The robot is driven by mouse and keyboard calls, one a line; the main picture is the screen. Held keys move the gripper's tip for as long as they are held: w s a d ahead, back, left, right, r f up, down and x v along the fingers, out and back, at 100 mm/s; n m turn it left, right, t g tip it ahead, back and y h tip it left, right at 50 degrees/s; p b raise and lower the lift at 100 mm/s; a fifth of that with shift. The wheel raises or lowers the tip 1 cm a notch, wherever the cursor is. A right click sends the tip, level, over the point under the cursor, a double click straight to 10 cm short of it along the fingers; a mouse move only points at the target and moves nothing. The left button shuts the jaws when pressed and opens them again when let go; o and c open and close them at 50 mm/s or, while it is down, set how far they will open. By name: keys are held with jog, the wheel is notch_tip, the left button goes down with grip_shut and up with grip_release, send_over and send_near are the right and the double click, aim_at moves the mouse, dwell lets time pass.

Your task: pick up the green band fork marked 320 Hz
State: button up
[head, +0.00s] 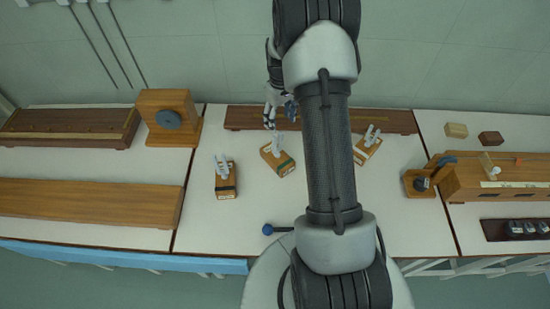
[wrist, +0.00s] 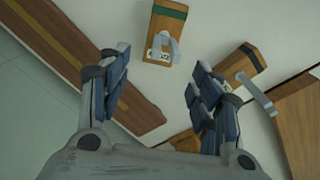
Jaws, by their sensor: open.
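The green band fork (head: 278,160) stands on the middle bench: a pale metal fork on a small wooden box with a green band. In the wrist view its box (wrist: 163,38) lies just beyond the gap between my fingertips, with its fork and a label too small to read. My gripper (head: 280,112) is open and empty, above and behind the green band box in the head view. In the wrist view its two fingers (wrist: 160,75) are wide apart, touching nothing.
A dark-banded fork box (head: 226,180) stands left and another fork box (head: 367,147) right. The dark-banded one also shows beside my right finger in the wrist view (wrist: 240,65). A long wooden board (head: 245,117) lies behind. The bench front is mostly clear, with a blue-ended knob (head: 268,229).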

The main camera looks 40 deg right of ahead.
jog(key=b, duration=0.1)
send_near(277, 149)
jog(key=shift+d+f, duration=0.45)
jog(key=shift+s+a+f+b, duration=0.15)
jog(key=shift+f+b, duration=0.4)
jog(key=shift+f, duration=0.8)
jog(key=shift+w+a+f+b, duration=0.1)
jog(key=shift+a+f+b, duration=0.3)
jog(key=shift+f, duration=0.95)
jog(key=shift+d, duration=0.15)
jog(key=shift+r, duration=0.1)
grip_shut()
